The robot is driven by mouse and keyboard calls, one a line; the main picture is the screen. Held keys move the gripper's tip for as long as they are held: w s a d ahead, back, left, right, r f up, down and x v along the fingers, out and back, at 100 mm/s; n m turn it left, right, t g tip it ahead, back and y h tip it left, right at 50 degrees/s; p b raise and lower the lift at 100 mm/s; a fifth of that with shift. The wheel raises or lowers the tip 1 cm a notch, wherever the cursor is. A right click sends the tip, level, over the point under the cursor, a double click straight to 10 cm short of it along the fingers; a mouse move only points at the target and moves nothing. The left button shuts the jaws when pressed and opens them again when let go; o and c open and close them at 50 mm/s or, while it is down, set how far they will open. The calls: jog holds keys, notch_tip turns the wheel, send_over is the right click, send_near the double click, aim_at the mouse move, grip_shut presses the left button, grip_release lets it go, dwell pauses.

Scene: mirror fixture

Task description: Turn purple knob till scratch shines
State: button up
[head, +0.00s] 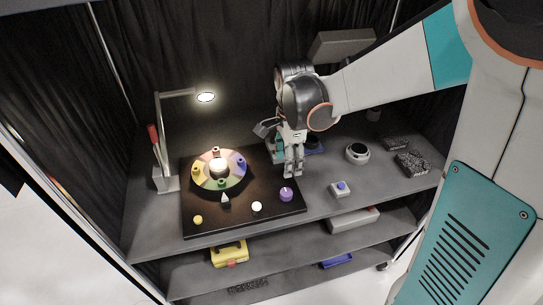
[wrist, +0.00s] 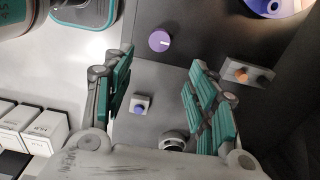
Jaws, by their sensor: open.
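The purple knob (head: 286,194) stands at the right end of the black board (head: 240,215) on the shelf top. In the wrist view the knob (wrist: 160,41) has a pale line on its face and lies beyond my fingertips, between and above them. My gripper (head: 293,172) is open and empty, above and just behind the knob in the head view. Its two teal-padded fingers (wrist: 158,72) are spread wide in the wrist view, not touching the knob. A round multicoloured dial (head: 219,184) with a bright centre sits on the board. I cannot make out a scratch.
A lit lamp (head: 205,97) on a post stands at the back left. A yellow knob (head: 198,220) and a pale round piece (head: 257,207) are on the board. A blue-button box (head: 341,188) and a round white device (head: 357,153) stand to the right.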

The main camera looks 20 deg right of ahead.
aim_at(286, 192)
notch_tip(286, 192, down, 14)
jog(key=b, duration=0.3)
jog(key=shift+b, duration=0.3)
jog(key=shift+r, duration=0.1)
jog(key=shift+c, duration=0.4)
jog(key=c, duration=1)
